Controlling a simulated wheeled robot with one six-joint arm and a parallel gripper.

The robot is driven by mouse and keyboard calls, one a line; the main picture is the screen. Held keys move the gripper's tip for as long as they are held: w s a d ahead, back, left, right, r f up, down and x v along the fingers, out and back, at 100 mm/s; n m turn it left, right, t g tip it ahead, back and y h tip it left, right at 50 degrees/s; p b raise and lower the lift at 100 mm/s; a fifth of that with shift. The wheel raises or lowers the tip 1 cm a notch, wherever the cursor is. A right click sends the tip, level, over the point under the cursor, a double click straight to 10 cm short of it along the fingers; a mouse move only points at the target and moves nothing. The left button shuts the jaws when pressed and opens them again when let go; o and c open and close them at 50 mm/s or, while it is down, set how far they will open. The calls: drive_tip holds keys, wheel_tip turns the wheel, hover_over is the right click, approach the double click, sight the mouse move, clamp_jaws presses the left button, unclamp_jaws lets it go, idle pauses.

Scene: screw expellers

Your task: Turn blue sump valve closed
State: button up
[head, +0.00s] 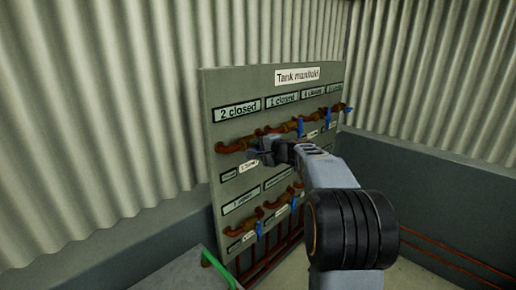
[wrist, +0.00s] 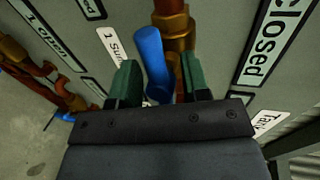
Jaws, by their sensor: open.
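The blue valve handle (wrist: 152,58) stands between the two green fingers of my gripper (wrist: 160,70) in the wrist view. The fingers are open on either side of it; I cannot tell whether either touches it. The handle joins a copper-brown valve body (wrist: 176,25), and a white tag starting "1 Su" (wrist: 108,45) is beside it.
The grey "Tank manifold" board (head: 250,80) carries several other blue-handled valves, with one lower-left handle (head: 259,230). A plate reading "1 open" (wrist: 35,28) shows in the wrist view. Corrugated walls (head: 90,100) stand behind. A grey surface with a green edge (head: 218,268) is at lower left.

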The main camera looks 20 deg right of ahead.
drive_tip(key=c, duration=0.7)
drive_tip(key=shift+d+f, duration=0.1)
drive_tip(key=shift+d, duration=0.05)
clamp_jaws()
drive_tip(key=shift+m+g+y+p, duration=0.35)
drive_tip(key=shift+m+y, duration=0.35)
drive_tip(key=shift+m, duration=0.8)
drive_tip(key=m+y+p, duration=0.1)
drive_tip(key=m, duration=0.2)
drive_tip(key=shift+w+m, duration=0.1)
drive_tip(key=shift+m, duration=0.3)
drive_tip(key=m+y+p, duration=0.1)
drive_tip(key=m, duration=0.2)
drive_tip(key=shift+m+y+p, duration=0.35)
drive_tip(key=shift+m+y, duration=0.05)
drive_tip(key=shift+d+r+m+y+p, duration=0.1)
drive_tip(key=shift+m+y+p, duration=0.3)
drive_tip(key=shift+m, duration=0.65)
drive_tip(key=shift+d+r+m+y+p, duration=0.15)
drive_tip(key=shift+m+p, duration=0.3)
drive_tip(key=shift+m, duration=0.6)
drive_tip(key=shift+w+a+f+t, duration=0.1)
drive_tip(key=shift+t, duration=0.35)
